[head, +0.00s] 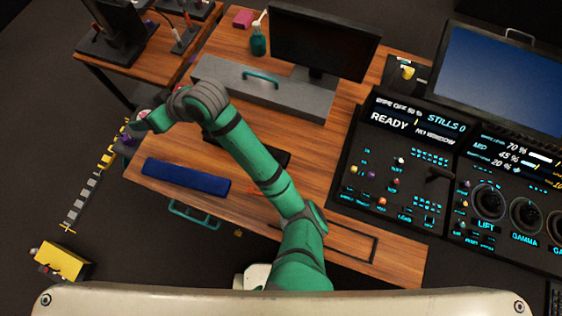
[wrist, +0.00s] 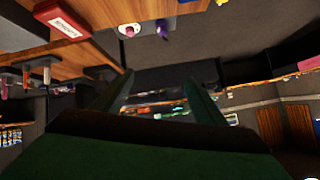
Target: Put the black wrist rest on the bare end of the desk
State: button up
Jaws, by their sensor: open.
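A long black object (head: 277,157), which may be the black wrist rest, lies on the wooden desk (head: 300,170) in the head view. My arm crosses over it and hides much of it, so I cannot tell its full shape. A dark blue padded bar (head: 186,177) lies near the desk's front left edge. A thin black rectangle outline marks the bare wood at the desk's right front end (head: 345,238). My gripper (head: 142,121) is above the desk's left edge, away from the black object. In the wrist view my gripper (wrist: 158,88) is open, with nothing between its fingers.
A grey riser (head: 225,82) with a teal handle, a monitor (head: 320,42) and a green bottle (head: 258,40) stand at the back. A control console (head: 400,165) borders the desk's right side. A yellow box (head: 62,262) is at lower left. The wrist view shows a red box (wrist: 62,17).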

jog(key=s+d+f+m+t+h, duration=0.3)
jog(key=s+d+f+m+t, duration=0.15)
jog(key=d+m+t, duration=0.35)
jog(key=s+d+f+m+t+h, duration=0.35)
jog(key=d+f+m, duration=0.2)
jog(key=d, duration=0.45)
jog(key=s+d+h, duration=0.1)
jog(key=s+d, duration=0.2)
jog(key=s+d+f+h, duration=0.1)
jog(key=s+d, duration=0.2)
jog(key=s+d+f+h, duration=0.1)
jog(key=s+d, duration=0.2)
jog(key=d, duration=0.1)
jog(key=shift+s+t, duration=0.25)
jog(key=shift+s, duration=0.05)
jog(key=s+d+r+n+h, duration=0.1)
jog(key=s+d+r+n, duration=0.1)
jog(key=s+d, duration=0.5)
jog(key=s+r, duration=0.1)
jog(key=s, duration=0.1)
jog(key=shift+s+n, duration=0.3)
jog(key=shift+n, duration=0.05)
jog(key=shift+r, duration=0.1)
